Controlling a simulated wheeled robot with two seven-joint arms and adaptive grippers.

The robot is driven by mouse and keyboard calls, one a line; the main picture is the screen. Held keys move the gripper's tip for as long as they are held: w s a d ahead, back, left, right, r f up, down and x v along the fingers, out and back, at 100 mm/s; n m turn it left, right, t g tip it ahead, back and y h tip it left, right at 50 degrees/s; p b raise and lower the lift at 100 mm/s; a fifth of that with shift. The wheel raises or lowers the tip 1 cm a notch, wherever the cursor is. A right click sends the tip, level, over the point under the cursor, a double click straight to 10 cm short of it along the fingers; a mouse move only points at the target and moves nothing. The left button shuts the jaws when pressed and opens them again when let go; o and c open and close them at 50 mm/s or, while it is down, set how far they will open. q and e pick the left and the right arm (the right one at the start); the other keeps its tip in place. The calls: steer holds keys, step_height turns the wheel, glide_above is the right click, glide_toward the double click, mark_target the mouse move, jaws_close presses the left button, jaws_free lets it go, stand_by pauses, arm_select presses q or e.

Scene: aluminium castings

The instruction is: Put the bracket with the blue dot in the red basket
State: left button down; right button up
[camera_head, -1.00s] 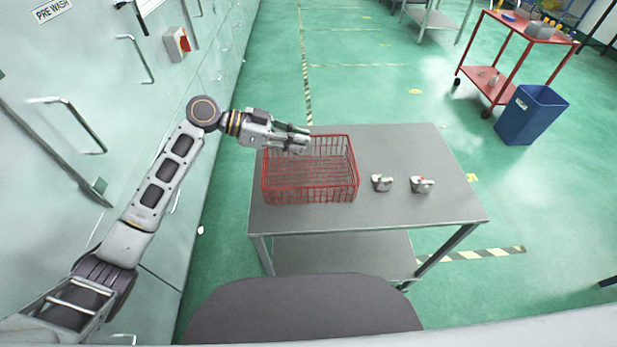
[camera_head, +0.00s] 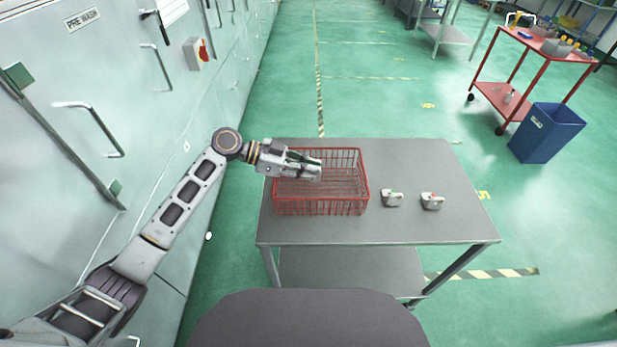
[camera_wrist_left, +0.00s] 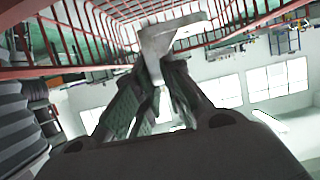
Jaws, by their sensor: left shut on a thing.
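The red wire basket (camera_head: 345,208) stands on the left part of the grey table. My left gripper (camera_head: 314,170) is over the basket, its fingers within the outline of the rim in the head view. In the left wrist view, the fingers (camera_wrist_left: 150,85) are shut on a pale metal bracket (camera_wrist_left: 172,36), with red basket wires around it. No coloured dot shows on the held bracket, and the head view barely shows it. A bracket with a green dot (camera_head: 391,198) and one with a red dot (camera_head: 432,202) stand right of the basket. My right gripper is not in view.
The grey table (camera_head: 410,228) has bare room behind and in front of the two brackets. Pale cabinets with handles (camera_head: 90,125) line the left side. A blue bin (camera_head: 545,135) and a red trolley (camera_head: 500,95) stand farther off at right.

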arm_select(q)
steer(key=shift+f, duration=1.85)
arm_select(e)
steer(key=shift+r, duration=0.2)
arm_select(q)
steer(key=shift+f, duration=0.2)
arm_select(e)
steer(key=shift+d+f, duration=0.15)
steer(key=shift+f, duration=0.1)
arm_select(q)
steer(key=shift+f+b, duration=0.2)
steer(key=shift+b, duration=0.15)
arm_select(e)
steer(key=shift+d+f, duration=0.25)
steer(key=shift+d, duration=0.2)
